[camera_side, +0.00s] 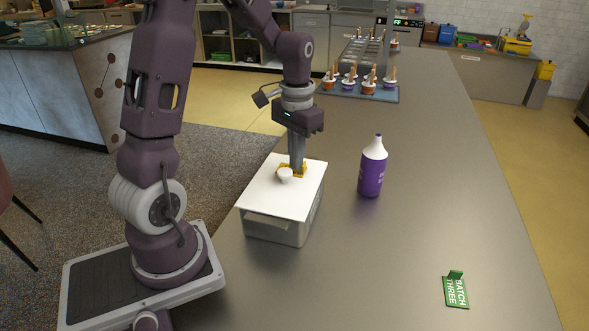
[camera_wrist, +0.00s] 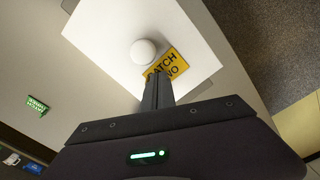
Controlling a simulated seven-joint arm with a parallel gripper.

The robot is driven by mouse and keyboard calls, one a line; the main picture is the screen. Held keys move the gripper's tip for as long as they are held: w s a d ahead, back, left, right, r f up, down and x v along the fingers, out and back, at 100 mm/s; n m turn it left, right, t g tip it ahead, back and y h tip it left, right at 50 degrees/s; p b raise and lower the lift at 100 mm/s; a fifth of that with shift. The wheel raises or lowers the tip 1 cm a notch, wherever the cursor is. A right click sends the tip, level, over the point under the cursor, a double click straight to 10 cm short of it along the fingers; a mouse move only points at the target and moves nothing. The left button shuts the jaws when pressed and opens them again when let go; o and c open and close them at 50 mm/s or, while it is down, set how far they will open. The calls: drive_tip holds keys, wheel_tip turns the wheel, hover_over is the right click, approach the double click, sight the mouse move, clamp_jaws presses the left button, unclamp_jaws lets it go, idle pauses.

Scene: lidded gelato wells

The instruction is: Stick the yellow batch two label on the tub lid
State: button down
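The yellow batch two label (camera_wrist: 176,64) lies at the white tub lid (camera_side: 268,196), just beside the lid's round white knob (camera_side: 285,174). The label looks flat against the lid; whether it touches all over I cannot tell. My gripper (camera_side: 297,169) points down over the lid with its fingers together at the label's edge. In the wrist view the fingers (camera_wrist: 157,87) cover part of the lettering. They look shut on the label, though the gripped part is hidden. The lid sits on a grey metal tub (camera_side: 282,232).
A purple bottle with a white top (camera_side: 372,170) stands right of the tub. A green batch three label (camera_side: 456,291) with a raised tab lies at the counter's near right. A tray of cups (camera_side: 358,91) stands farther back. The counter between is clear.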

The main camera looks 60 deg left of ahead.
drive_tip(key=shift+r, duration=3.1)
wheel_tip(320, 180, up, 7)
drive_tip(key=shift+r, duration=0.1)
drive_tip(key=s+d+m+t, duration=0.3)
drive_tip(key=s+d+t, duration=0.2)
drive_tip(key=s+d, duration=1.1)
drive_tip(key=shift+f+t, duration=0.3)
drive_tip(key=shift+f, duration=0.05)
drive_tip(key=shift+w, duration=0.1)
